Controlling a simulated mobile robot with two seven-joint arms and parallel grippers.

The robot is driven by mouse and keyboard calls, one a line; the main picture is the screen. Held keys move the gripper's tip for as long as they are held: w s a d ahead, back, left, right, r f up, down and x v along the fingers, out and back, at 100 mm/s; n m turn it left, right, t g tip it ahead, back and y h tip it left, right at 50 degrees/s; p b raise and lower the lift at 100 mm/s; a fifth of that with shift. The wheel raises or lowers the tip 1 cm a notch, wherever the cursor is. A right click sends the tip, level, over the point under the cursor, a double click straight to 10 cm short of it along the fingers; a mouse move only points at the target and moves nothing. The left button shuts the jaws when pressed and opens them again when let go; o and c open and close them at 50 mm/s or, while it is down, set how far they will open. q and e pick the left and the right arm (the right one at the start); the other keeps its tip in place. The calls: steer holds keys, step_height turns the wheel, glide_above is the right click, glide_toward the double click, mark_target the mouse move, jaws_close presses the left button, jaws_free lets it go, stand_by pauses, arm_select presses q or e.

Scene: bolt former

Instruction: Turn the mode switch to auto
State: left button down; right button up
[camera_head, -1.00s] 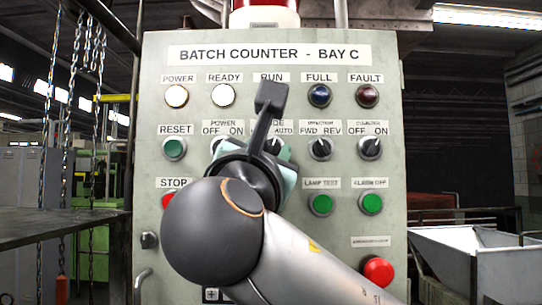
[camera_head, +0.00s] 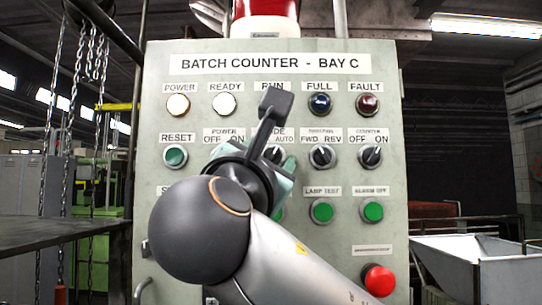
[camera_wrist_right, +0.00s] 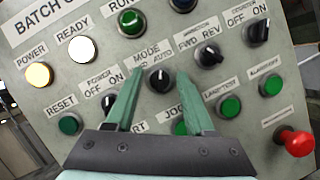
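The mode switch (camera_wrist_right: 160,80) is a black rotary knob on the grey panel, under a label with MODE and AUTO. Which way its pointer faces is hard to tell. My right gripper (camera_wrist_right: 158,88) is open, with its two green fingers on either side of the knob in the wrist view. Whether they touch it cannot be told. In the head view the mode switch (camera_head: 274,152) shows partly behind my right gripper (camera_head: 273,164), and part of its label is covered. My left gripper is not in view.
The panel (camera_head: 385,220) also bears the power switch (camera_wrist_right: 109,103), direction switch (camera_wrist_right: 209,56) and counter switch (camera_head: 372,155) close by. Green buttons sit below, with a red button (camera_head: 379,280) at lower right. A pale bin (camera_head: 480,260) stands to the right.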

steer(key=shift+o, duration=0.5)
steer(key=shift+f, duration=0.1)
steer(key=shift+s+a+f, duration=0.1)
steer(key=shift+s, duration=0.15)
arm_select(q)
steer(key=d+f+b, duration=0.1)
steer(key=b, duration=0.1)
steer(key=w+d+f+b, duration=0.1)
steer(key=b, duration=0.1)
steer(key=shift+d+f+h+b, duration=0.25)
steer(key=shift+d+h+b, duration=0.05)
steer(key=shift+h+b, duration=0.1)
arm_select(e)
steer(key=v, duration=1.2)
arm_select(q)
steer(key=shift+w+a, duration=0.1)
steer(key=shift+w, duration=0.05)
